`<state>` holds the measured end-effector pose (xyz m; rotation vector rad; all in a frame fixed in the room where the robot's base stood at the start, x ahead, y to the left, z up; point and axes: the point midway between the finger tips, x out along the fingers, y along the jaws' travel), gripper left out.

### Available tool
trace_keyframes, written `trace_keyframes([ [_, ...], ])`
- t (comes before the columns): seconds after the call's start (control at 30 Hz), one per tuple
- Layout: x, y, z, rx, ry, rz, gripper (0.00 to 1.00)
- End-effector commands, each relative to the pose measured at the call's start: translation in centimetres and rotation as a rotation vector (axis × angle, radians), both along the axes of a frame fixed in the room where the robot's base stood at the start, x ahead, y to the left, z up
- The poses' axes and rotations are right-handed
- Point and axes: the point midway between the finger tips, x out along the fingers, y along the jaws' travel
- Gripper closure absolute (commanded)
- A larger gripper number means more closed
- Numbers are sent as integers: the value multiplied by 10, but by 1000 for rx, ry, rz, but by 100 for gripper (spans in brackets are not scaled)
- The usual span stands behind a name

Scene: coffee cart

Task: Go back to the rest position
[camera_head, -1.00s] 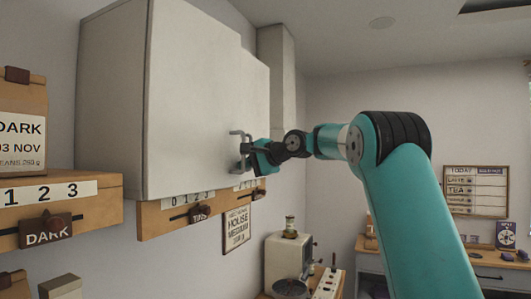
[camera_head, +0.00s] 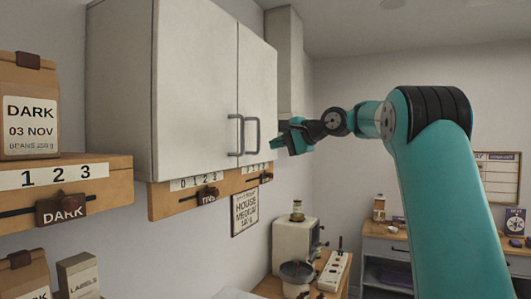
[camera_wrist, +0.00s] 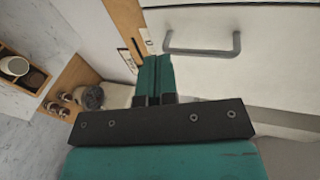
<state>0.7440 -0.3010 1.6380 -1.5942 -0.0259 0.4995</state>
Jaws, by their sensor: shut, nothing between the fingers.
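My gripper (camera_head: 277,142) is shut and empty, with its teal fingers together in the wrist view (camera_wrist: 156,76). In the head view it appears just right of the wall cabinet's (camera_head: 195,85) door handles (camera_head: 243,136), apart from them. Both white cabinet doors look shut, their fronts in line. In the wrist view one grey handle (camera_wrist: 203,51) shows ahead and to the right of the fingers, with a gap between. My arm reaches in from the right, bent at the elbow.
A wooden rail (camera_head: 160,204) with number labels runs under the cabinet. A shelf (camera_head: 105,178) with a DARK coffee bag (camera_head: 30,115) is at left. A coffee machine (camera_head: 291,245) stands below on a counter.

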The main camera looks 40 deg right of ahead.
Motion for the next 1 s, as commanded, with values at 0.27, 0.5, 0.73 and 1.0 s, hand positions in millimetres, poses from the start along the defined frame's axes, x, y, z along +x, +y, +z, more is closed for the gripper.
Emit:
trace_keyframes([
  [0.27,-43,-17,14,0,0,6,100],
  [0.5,-54,-22,19,1,1,8,100],
  [0.73,-52,-15,14,-9,5,18,100],
  [1.0,-40,111,-75,-231,72,249,100],
])
